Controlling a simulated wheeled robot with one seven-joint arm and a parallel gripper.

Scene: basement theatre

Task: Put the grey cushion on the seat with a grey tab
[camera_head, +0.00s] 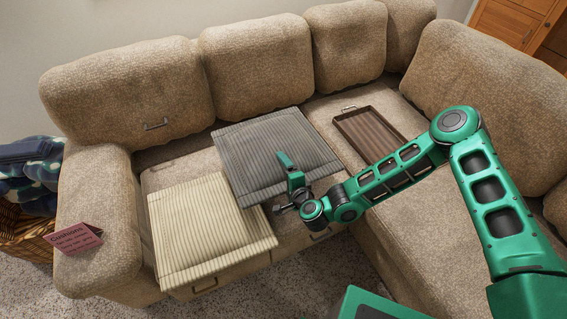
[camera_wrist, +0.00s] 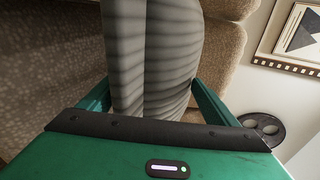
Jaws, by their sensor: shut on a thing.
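The grey ribbed cushion (camera_head: 265,150) shows over the middle seat of the sofa in the head view. Its lower left part overlaps a cream ribbed cushion (camera_head: 200,235) on the left seat. My gripper (camera_head: 287,172) is shut on the grey cushion near its front right part. In the wrist view the cushion (camera_wrist: 155,50) stands between the two green fingers of my gripper (camera_wrist: 155,95). I cannot tell whether the grey cushion touches the seat. Small handle-like tabs show on the left seat front (camera_head: 205,285) and middle seat front (camera_head: 321,235); their colours are unclear.
A brown tray (camera_head: 368,136) lies on the seat to the right. A wicker basket (camera_head: 28,240) with a blue blanket is at the far left. The right chaise seat is partly behind my arm.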

